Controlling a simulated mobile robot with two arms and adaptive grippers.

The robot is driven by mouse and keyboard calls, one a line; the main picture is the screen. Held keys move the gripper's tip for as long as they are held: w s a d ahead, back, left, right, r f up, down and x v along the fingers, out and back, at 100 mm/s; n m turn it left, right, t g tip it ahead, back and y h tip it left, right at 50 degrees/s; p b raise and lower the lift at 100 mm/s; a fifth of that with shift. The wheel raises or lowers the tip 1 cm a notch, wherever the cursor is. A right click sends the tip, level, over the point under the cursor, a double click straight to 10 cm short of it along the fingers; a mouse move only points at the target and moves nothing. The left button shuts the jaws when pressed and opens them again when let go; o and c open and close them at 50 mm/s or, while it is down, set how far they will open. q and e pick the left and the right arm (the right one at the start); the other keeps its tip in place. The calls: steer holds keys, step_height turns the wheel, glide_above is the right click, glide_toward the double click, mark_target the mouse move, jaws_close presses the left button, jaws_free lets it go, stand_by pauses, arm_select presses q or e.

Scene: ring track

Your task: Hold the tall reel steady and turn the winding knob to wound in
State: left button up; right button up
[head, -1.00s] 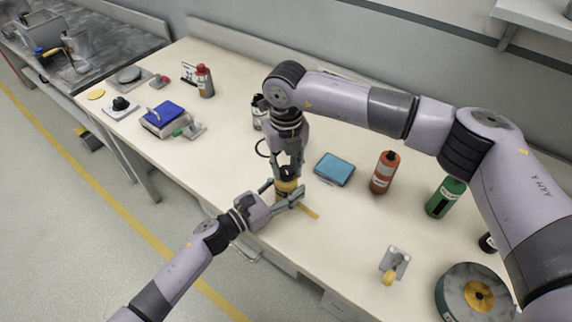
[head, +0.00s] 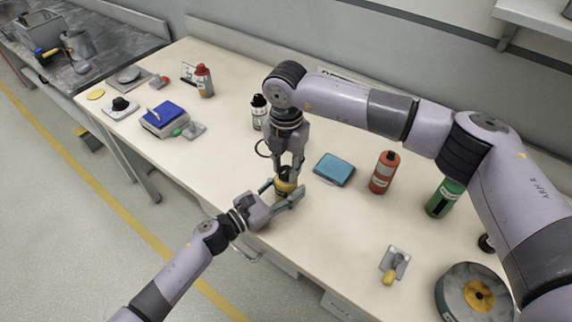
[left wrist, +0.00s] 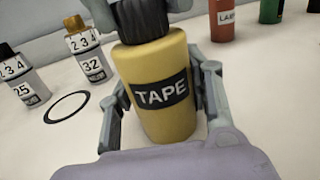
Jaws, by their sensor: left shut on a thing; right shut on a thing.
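The tall reel is a yellow cylinder (left wrist: 158,95) with a black label reading TAPE, upright on the table; its yellow body also shows in the head view (head: 286,186). A black ribbed winding knob (left wrist: 142,20) sits on top. My left gripper (head: 286,194) is shut around the reel's body, a finger on each side in the left wrist view (left wrist: 160,100). My right gripper (head: 288,172) comes straight down from above and is shut on the knob. Its fingers hide most of the knob in the head view. Any position marks on the knob cannot be read.
A blue-topped pad (head: 334,169), a red bottle (head: 384,172) and a green bottle (head: 445,197) stand to the right. A black-and-white bottle (head: 259,112) is behind my right wrist. A large grey-green disc (head: 462,285) lies at the near right.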

mark_target(286, 169)
steer(key=shift+m, duration=0.6)
steer(key=o, duration=1.2)
steer(key=shift+r, duration=0.1)
step_height(286, 169, up, 12)
steer(key=shift+f, duration=0.1)
arm_select(q)
steer(key=o, duration=1.4)
steer(key=shift+c, duration=0.2)
steer(key=shift+a, duration=0.1)
